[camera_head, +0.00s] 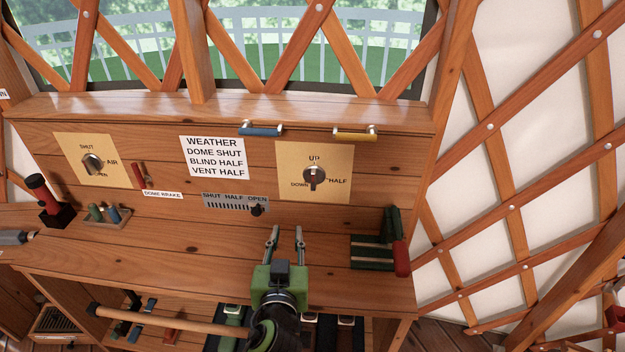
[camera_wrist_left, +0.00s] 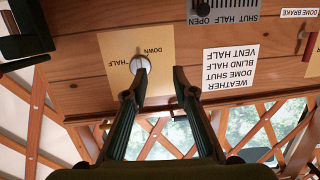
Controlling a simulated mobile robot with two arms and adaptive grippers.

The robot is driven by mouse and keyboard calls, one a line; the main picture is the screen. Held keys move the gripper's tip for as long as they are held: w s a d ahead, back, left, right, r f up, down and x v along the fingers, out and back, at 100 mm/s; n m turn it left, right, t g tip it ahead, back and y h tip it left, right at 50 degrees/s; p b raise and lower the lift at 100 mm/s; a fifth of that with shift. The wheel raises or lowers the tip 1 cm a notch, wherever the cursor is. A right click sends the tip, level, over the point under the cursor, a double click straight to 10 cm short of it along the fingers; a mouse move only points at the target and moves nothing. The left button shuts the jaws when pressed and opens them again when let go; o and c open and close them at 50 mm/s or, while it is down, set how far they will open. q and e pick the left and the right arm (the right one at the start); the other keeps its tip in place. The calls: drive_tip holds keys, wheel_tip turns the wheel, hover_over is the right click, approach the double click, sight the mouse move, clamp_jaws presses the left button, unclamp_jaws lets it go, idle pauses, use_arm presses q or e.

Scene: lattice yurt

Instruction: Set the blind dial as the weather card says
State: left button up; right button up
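The weather card (camera_head: 213,157) on the wooden panel reads DOME SHUT, BLIND HALF, VENT HALF. To its right, a tan plate holds a round dial (camera_head: 314,176) marked UP, HALF and DOWN. Its dark grip stands roughly upright; I cannot tell surely which mark it points to. My left gripper (camera_head: 285,238) is open and empty, below and in front of this dial, fingers towards the panel. In the left wrist view, which is upside down, the dial (camera_wrist_left: 140,64) appears beyond the finger tips (camera_wrist_left: 155,86), apparently not gripped. My right gripper is not in view.
A second dial (camera_head: 93,163) marked SHUT, AIR, OPEN is at left. A vent slider (camera_head: 257,210) sits at OPEN. Blue (camera_head: 261,130) and yellow (camera_head: 355,134) handles are above. A green block with a red handle (camera_head: 401,258) stands on the ledge at right.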

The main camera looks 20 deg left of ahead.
sight(313, 177)
use_arm(q)
drive_tip(key=w+d+r+t+h, duration=0.1)
drive_tip(key=w+d+r+t, duration=0.1)
drive_tip(key=w+d+r, duration=0.15)
drive_tip(key=shift+m, duration=0.4)
drive_tip(key=p+x, duration=0.1)
drive_tip(key=x, duration=0.2)
drive_tip(key=p+x, duration=0.1)
drive_tip(key=x, duration=0.3)
drive_tip(key=p+x, duration=0.1)
drive_tip(key=x, duration=0.3)
drive_tip(key=shift+w+r, duration=0.2)
drive_tip(key=shift+r, duration=0.2)
drive_tip(key=shift+w+a+f, duration=0.1)
drive_tip(key=shift+w+a, duration=0.1)
drive_tip(key=shift+w, duration=0.45)
clamp_jaws()
